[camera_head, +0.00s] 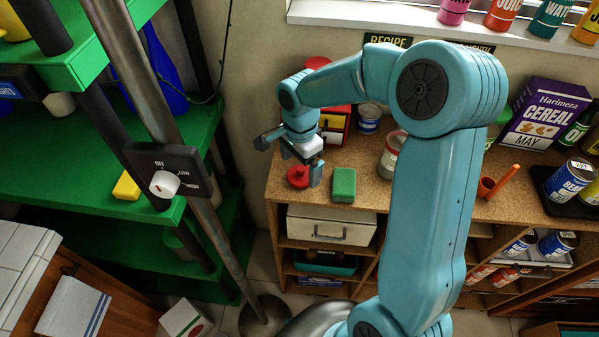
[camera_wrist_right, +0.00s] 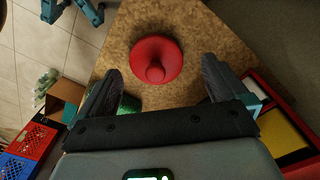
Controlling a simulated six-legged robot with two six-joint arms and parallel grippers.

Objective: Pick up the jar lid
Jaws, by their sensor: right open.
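The jar lid is a red disc with a round knob on top. In the head view the red lid (camera_head: 298,177) lies on the brown speckled counter near its left front corner. In the right wrist view the lid (camera_wrist_right: 156,62) lies ahead of and between the two fingers, with nothing gripping it. My right gripper (camera_head: 289,160) is just above the lid, and its fingers stand wide apart in the wrist view (camera_wrist_right: 156,85). Its fingers partly cover the lid in the head view. My left gripper does not show in the head view.
A green block (camera_head: 343,185) stands right beside the lid. A red box with a yellow front (camera_head: 331,129), a can (camera_head: 369,118) and a jar (camera_head: 392,153) stand behind. The counter (camera_head: 300,201) ends close to the lid. Green shelves (camera_head: 95,215) are to the left.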

